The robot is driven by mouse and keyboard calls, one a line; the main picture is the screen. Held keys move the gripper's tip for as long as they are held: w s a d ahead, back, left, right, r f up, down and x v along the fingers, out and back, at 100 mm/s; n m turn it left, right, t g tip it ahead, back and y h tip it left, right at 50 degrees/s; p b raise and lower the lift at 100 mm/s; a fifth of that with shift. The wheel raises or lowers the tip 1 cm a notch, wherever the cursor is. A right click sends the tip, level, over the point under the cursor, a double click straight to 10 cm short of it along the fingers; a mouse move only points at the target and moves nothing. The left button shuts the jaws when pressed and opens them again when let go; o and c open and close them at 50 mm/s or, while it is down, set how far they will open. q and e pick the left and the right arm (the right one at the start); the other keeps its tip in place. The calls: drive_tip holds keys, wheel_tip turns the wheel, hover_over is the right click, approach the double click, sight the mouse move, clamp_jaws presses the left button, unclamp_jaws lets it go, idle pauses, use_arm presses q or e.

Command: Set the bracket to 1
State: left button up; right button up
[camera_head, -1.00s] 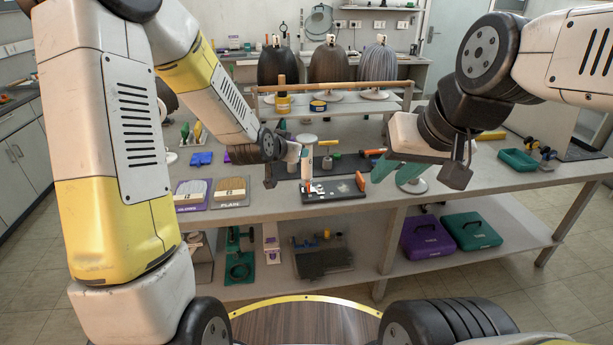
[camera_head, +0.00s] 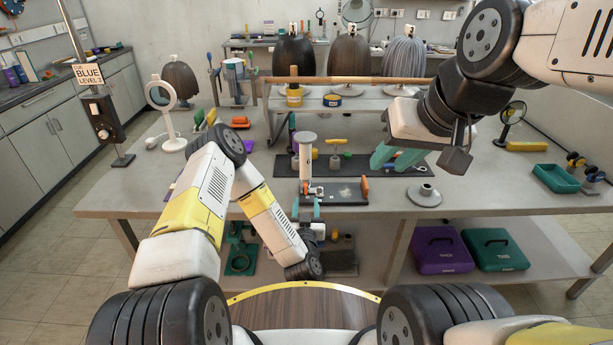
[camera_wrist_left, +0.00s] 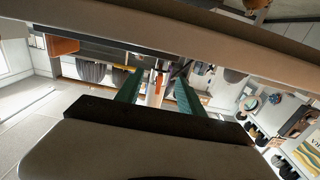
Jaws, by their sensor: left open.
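I cannot tell for sure which part is the bracket. A black base plate (camera_head: 338,192) at the bench's front edge carries a white upright post with a round top (camera_head: 306,150), small orange parts and an orange handle at its right end (camera_head: 365,187). My left gripper (camera_head: 307,208) is at the front edge, just below the white post. In the left wrist view its green fingers (camera_wrist_left: 158,88) are apart, with a white and orange part showing between them, apparently beyond. My right gripper (camera_head: 398,158) hangs above the bench to the right, its green fingers apart and empty.
A post with a sign reading BLUE LEVEL 2 (camera_head: 89,75) and a round mirror on a stand (camera_head: 160,95) are at left. A dark mat (camera_head: 350,165) with tools lies behind the plate. A grey disc stand (camera_head: 424,196) and green tray (camera_head: 555,178) are at right.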

sight(306, 191)
use_arm(q)
drive_tip(key=shift+s+f+y, duration=0.1)
drive_tip(key=shift+f+y, duration=0.1)
drive_tip(key=shift+y, duration=0.1)
drive_tip(key=w, duration=0.7)
drive_tip(key=shift+w, duration=0.3)
drive_tip(key=shift+c, duration=0.4)
clamp_jaws()
